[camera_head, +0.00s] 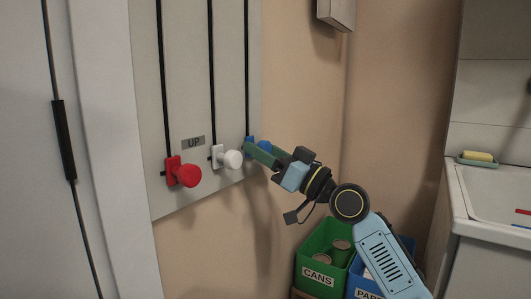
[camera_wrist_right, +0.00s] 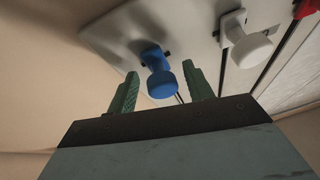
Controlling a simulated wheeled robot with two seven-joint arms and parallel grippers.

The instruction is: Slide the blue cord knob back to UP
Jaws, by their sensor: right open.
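The blue cord knob (camera_head: 264,145) sits at the low end of the rightmost dark slot on the grey panel (camera_head: 232,90), mostly hidden behind my right gripper (camera_head: 258,152). In the right wrist view the blue knob (camera_wrist_right: 162,82) shows whole, with its round end between the two green fingers of the right gripper (camera_wrist_right: 160,84). The fingers are open, one on each side, with gaps visible. A label reading UP (camera_head: 193,142) is on the panel near the red and white knobs. My left gripper is not in view.
A white knob (camera_head: 231,159) and a red knob (camera_head: 184,174) sit on neighbouring slots to the left. Below my right arm stand a green CANS bin (camera_head: 318,272) and a blue bin (camera_head: 362,293). A sink (camera_head: 495,190) is at the right.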

